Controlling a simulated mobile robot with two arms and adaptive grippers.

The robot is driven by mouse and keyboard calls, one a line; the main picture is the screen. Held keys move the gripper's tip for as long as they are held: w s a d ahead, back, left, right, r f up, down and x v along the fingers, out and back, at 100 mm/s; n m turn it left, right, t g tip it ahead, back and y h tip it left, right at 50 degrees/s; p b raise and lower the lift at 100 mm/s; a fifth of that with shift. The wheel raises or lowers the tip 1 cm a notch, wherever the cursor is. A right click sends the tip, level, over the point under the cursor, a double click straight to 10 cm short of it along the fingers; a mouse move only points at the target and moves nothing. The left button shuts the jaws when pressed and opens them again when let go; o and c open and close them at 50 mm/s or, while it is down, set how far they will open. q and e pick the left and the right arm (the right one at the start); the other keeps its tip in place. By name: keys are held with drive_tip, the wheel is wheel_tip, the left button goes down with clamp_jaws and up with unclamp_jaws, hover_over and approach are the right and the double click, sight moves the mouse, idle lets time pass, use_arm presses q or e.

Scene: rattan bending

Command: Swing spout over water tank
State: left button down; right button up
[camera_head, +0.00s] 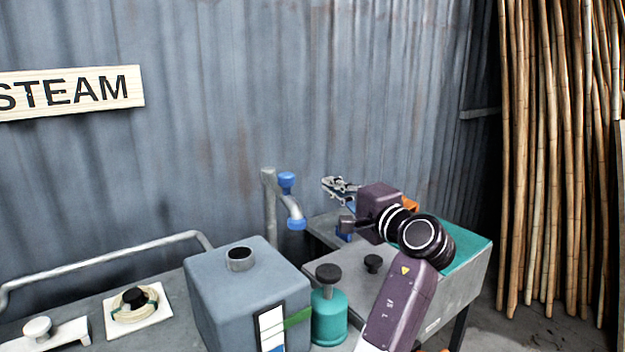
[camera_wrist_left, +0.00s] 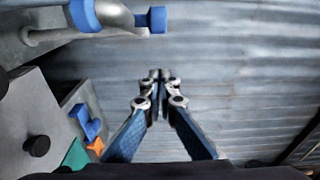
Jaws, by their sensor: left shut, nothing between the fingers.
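The grey water tank (camera_head: 221,300) is a box with a round dark opening on top and a level strip on its front. The spout (camera_head: 291,208) is a curved grey pipe on an upright post behind the tank, with a blue knob and a blue outlet end. The outlet points down to the right of the tank opening, not above it. The spout also shows at the top of the left wrist view (camera_wrist_left: 117,17). My left gripper (camera_head: 329,184) is shut and empty, to the right of the spout and apart from it. My right gripper is not in view.
A teal canister (camera_head: 329,317) with a black cap stands right of the tank. A grey bench (camera_head: 455,283) with a teal top patch lies under my left arm. A pipe (camera_head: 110,260) runs along the left bench. A corrugated wall (camera_head: 180,160) is behind; bamboo poles (camera_head: 550,150) stand right.

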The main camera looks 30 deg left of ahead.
sight(280, 188)
use_arm(q)
drive_tip(key=a+p, duration=0.5)
drive_tip(key=a, duration=0.3)
drive_tip(key=shift+w, duration=0.15)
idle(0.4)
